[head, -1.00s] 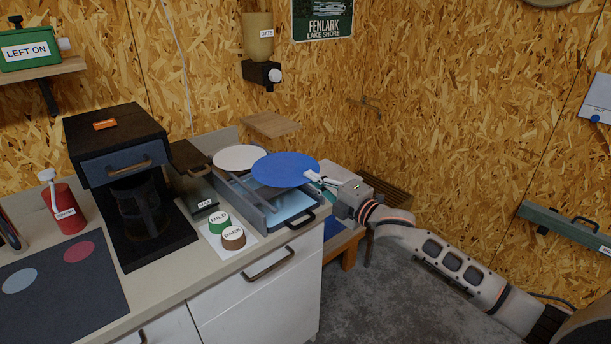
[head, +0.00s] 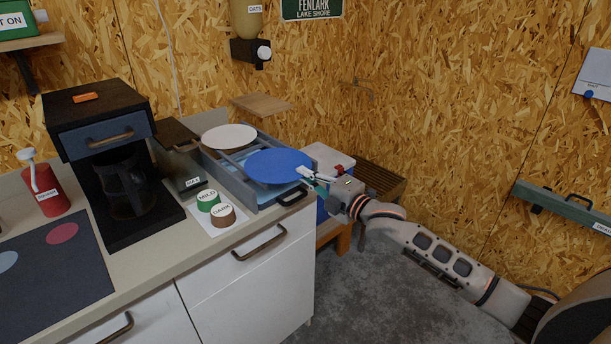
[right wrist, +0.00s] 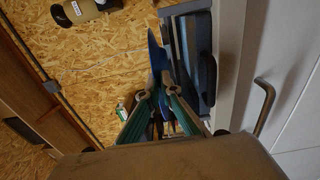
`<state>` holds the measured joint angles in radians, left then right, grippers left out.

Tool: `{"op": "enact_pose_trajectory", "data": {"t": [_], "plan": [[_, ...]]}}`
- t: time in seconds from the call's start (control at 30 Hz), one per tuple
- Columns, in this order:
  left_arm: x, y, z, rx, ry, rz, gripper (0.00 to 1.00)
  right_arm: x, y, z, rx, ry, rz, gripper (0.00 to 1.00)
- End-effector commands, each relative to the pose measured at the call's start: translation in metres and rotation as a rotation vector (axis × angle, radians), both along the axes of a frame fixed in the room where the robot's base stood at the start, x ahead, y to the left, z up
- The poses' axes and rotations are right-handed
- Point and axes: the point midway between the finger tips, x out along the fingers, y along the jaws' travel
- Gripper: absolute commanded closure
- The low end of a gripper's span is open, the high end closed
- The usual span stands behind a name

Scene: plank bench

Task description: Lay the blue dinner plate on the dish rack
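The blue dinner plate (head: 278,166) lies nearly flat over the front part of the grey-blue dish rack (head: 236,176) in the head view. Whether it touches the rack is hard to tell. My right gripper (head: 308,177) is at the plate's right edge and looks shut on its rim. In the right wrist view the plate (right wrist: 156,55) shows edge-on between the fingertips (right wrist: 158,92), beside the rack (right wrist: 190,55). My left gripper is out of view.
A white plate (head: 229,137) sits at the rack's back. Left of the rack are a green canister (head: 208,201), a brown one (head: 222,215) and a coffee machine (head: 105,140).

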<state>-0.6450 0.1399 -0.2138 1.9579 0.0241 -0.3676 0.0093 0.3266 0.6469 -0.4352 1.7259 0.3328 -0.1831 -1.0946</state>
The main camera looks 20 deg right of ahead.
Motion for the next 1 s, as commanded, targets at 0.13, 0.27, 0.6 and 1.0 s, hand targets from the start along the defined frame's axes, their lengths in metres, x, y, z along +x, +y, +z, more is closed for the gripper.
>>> {"op": "enact_pose_trajectory", "data": {"t": [0.13, 0.27, 0.6, 1.0], "plan": [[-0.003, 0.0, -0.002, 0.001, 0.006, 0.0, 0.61, 0.0, 0.0, 0.002, 0.001, -0.003, 0.0, 1.0], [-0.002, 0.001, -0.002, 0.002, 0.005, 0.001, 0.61, 0.0, 0.0, 0.002, 0.001, -0.003, 0.0, 1.0], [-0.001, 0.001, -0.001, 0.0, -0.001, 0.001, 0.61, 0.0, 0.0, -0.003, 0.001, -0.003, 0.0, 1.0], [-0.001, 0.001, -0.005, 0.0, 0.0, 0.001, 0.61, 0.0, 0.0, -0.011, 0.001, -0.003, 0.0, 1.0]]}}
